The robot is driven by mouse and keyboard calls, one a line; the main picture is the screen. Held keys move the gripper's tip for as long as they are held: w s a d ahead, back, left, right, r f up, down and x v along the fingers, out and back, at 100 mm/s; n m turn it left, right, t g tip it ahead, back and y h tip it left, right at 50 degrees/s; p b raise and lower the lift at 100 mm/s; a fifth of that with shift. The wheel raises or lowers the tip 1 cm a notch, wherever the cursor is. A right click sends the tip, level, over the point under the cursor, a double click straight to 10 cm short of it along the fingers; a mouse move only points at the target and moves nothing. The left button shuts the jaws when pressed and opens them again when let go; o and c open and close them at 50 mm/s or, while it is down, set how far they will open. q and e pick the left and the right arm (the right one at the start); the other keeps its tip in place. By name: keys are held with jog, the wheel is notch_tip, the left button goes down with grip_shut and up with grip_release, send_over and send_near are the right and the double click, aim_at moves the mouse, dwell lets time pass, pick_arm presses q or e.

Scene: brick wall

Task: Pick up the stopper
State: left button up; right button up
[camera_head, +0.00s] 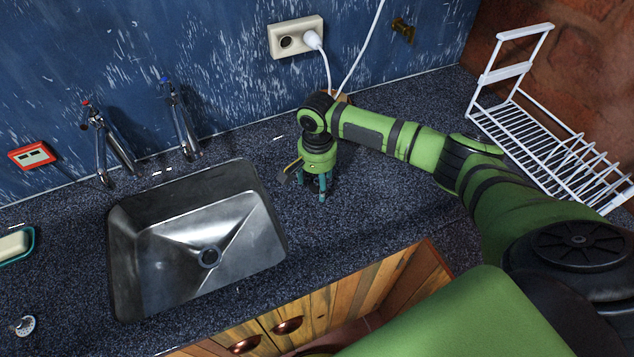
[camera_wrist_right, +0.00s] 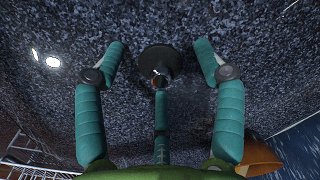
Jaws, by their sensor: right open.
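The stopper (camera_wrist_right: 158,60) is a dark round disc with a small shiny metal part on top. In the right wrist view it lies on the speckled counter, between the spread teal fingers of my right gripper (camera_head: 314,190). The middle finger's tip is close to its metal part; I cannot tell whether they touch. The outer fingers stand apart on both sides. My right gripper is open and points down at the counter right of the sink. In the head view the gripper hides most or all of the stopper. My left gripper is not in view.
A steel sink (camera_head: 160,255) with a drain is left of the gripper, with two taps (camera_head: 104,145) behind it. A white dish rack (camera_head: 545,150) stands at the right. A soap dish (camera_head: 15,244) and small metal piece (camera_head: 24,325) are far left. A plugged socket (camera_head: 296,38) is behind.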

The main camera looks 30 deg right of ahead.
jog(key=c, duration=1.1)
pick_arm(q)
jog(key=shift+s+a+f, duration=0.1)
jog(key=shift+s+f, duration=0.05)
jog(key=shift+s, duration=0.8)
pick_arm(e)
jog(key=shift+r, duration=0.1)
jog(key=shift+c, duration=0.7)
